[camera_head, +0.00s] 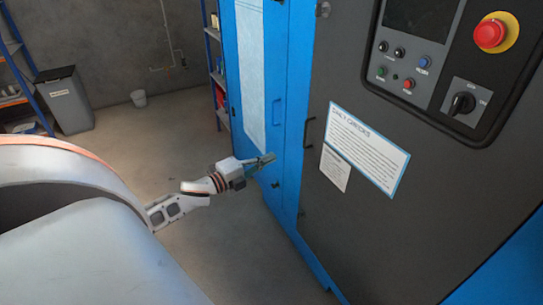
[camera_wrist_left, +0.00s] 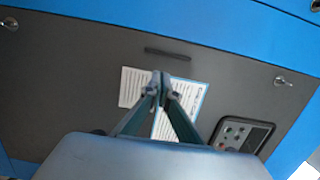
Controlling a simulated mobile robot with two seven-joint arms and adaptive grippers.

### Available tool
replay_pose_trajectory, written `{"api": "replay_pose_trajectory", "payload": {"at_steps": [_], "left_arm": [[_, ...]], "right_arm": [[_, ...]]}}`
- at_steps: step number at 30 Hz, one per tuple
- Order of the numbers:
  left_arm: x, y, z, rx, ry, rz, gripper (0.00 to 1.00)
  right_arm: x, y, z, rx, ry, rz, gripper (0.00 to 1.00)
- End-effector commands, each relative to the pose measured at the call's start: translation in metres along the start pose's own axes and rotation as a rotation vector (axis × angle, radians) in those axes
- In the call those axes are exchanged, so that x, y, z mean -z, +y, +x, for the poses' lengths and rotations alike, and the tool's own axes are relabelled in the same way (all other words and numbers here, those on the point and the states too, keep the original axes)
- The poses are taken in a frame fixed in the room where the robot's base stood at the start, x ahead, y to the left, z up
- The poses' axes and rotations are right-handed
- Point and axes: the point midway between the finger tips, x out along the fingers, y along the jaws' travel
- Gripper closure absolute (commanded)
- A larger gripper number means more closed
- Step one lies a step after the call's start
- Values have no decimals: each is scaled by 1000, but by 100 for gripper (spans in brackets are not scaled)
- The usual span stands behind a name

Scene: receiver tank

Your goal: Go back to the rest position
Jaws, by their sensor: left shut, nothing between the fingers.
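My left gripper (camera_head: 263,162) reaches in from the left in the head view, in front of the blue cabinet side (camera_head: 270,100). It is shut and empty. In the left wrist view its two fingers (camera_wrist_left: 162,88) meet at the tips, pointing toward the dark cabinet door (camera_wrist_left: 80,60). The fingers overlap the white notice (camera_wrist_left: 188,98) in that view; I see no contact with it. My right gripper is in neither view.
The dark cabinet front (camera_head: 420,200) fills the right, with a control panel (camera_head: 430,60), a red emergency button (camera_head: 490,33), a daily checks notice (camera_head: 365,145) and a handle (camera_head: 308,132). Grey floor (camera_head: 150,140) lies open behind my arm. A grey bin (camera_head: 66,100) stands far left.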

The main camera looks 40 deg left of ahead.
Motion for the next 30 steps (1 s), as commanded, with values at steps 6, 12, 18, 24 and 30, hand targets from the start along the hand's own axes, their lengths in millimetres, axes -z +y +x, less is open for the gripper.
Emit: {"api": "replay_pose_trajectory", "payload": {"at_steps": [6,12,18,24,30], "left_arm": [[0,0,-3,1,0,0,100],[14,11,-9,-18,-7,-65,100],[89,71,-50,-139,-75,-418,100],[196,129,-116,-313,-195,-868,100],[288,154,-174,-462,-319,-1213,100]], "right_arm": [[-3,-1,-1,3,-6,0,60],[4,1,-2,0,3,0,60],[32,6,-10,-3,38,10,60],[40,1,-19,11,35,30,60],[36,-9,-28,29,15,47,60]]}}
